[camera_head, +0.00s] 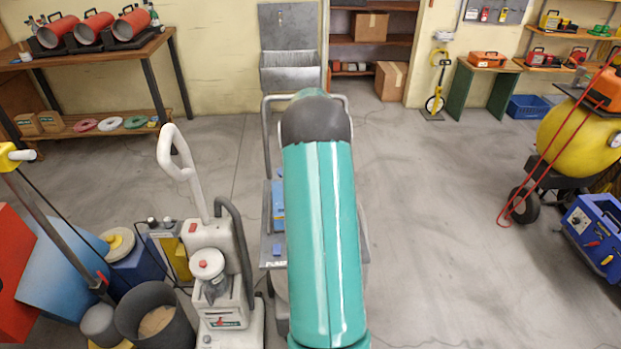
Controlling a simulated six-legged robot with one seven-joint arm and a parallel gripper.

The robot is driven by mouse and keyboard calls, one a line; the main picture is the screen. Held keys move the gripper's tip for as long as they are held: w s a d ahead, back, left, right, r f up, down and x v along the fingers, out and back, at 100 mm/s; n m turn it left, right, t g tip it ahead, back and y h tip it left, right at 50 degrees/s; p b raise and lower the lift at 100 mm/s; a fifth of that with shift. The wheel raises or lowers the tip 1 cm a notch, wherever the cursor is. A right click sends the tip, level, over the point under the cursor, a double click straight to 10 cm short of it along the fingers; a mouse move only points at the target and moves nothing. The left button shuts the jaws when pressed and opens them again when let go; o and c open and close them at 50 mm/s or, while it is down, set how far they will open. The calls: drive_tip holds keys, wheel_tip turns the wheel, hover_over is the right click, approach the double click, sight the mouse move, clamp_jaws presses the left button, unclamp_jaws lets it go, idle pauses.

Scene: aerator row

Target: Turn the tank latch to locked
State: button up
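No tank latch can be made out for certain in the head view. A white upright floor machine (228,308) with a looped handle stands at the lower left. A round white lid with a red knob (203,265) sits on its front; I cannot tell whether this is the latch. A yellow tank (585,135) on dark wheels stands at the right edge, and no latch can be told on it. My teal arm fills the middle and hides part of a grey cart (267,245). My gripper is not in view.
A wooden bench (90,55) with red cylinders stands at the back left. A dark bucket (152,315) and blue and red panels crowd the lower left. A blue machine (597,232) stands at the right. The floor (430,220) right of my arm is clear.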

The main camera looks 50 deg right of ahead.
idle(0.4)
drive_tip(key=o, duration=1)
drive_tip(key=shift+r, duration=0.15)
wheel_tip(320, 180, up, 14)
drive_tip(key=shift+f, duration=0.2)
